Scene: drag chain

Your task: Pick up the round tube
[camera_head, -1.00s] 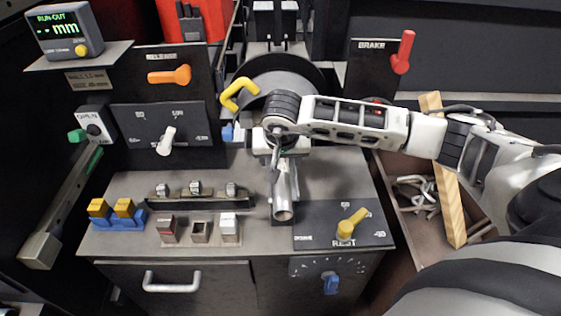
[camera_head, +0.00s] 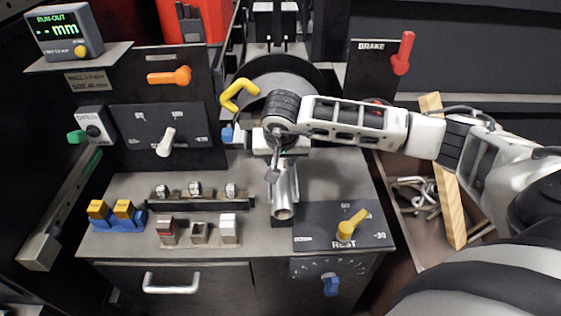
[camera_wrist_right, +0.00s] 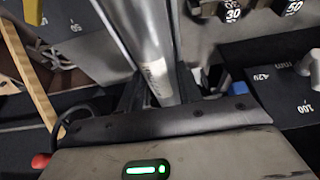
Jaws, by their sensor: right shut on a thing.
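The round tube (camera_head: 284,198) is a shiny grey metal cylinder. In the head view its open end faces me at the front middle of the grey bench top, and its upper part is hidden under my right gripper. My right gripper (camera_head: 283,162) is over the tube from behind and above, shut on it. In the right wrist view the tube (camera_wrist_right: 146,45) runs from the top edge down between the dark fingers (camera_wrist_right: 155,95). I cannot tell whether the tube is clear of its rest. My left gripper is not in view.
A dark panel with a yellow knob (camera_head: 352,226) stands just right of the tube. Small blocks (camera_head: 199,231) and a dark rail (camera_head: 200,203) are to its left. A round dark disc (camera_head: 275,80) is behind. A wooden strip (camera_head: 448,185) lies across the bin at right.

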